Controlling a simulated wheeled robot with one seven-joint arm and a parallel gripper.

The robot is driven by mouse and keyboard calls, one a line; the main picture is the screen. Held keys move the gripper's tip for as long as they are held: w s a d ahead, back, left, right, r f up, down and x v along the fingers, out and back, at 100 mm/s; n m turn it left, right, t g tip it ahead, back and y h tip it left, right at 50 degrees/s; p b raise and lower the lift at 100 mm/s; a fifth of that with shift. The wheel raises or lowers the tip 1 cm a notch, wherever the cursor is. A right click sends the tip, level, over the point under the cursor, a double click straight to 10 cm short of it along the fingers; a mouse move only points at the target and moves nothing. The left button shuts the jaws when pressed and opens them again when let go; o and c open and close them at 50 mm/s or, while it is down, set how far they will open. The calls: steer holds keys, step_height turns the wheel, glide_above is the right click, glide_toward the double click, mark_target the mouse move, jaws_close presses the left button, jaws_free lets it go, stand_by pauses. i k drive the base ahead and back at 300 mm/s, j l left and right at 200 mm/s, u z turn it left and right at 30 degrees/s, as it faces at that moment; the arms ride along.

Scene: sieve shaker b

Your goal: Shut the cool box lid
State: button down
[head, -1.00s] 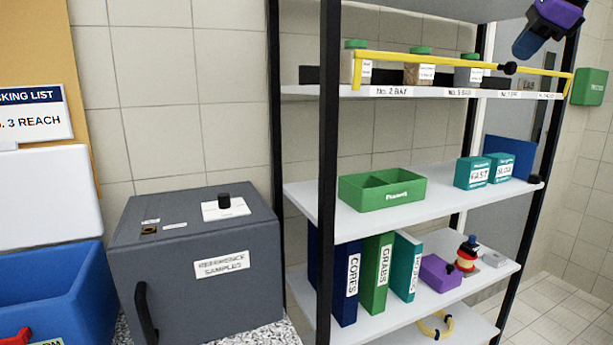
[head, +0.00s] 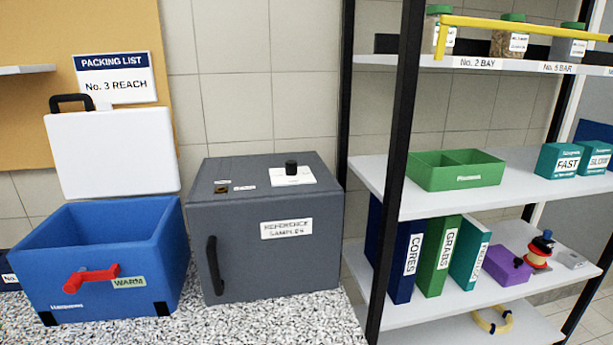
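The cool box (head: 150,265) is a blue open-topped box at the left on a speckled counter. Its white lid (head: 112,155) stands upright, open, at the back of the box, with a black handle (head: 72,102) on its top edge. A red latch (head: 92,278) and a green "WARM" label are on the front of the box. The inside shows only in part, and I see nothing in it. My gripper is not in view now.
A grey "Reference samples" cabinet (head: 262,250) stands close to the right of the cool box. A black-framed shelf (head: 395,170) with folders, a green tray (head: 456,172) and jars stands further right. Speckled counter (head: 240,322) is clear in front. A "Packing list" sign (head: 115,78) hangs behind.

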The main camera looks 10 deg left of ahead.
mark_target(105, 152)
steer(key=j+u, duration=0.1)
steer(key=u, duration=0.3)
steer(key=i+u, duration=0.1)
steer(key=u, duration=0.35)
steer(key=j+u, duration=0.1)
steer(key=u, duration=0.3)
steer(key=i+u, duration=0.15)
steer(key=u, duration=0.3)
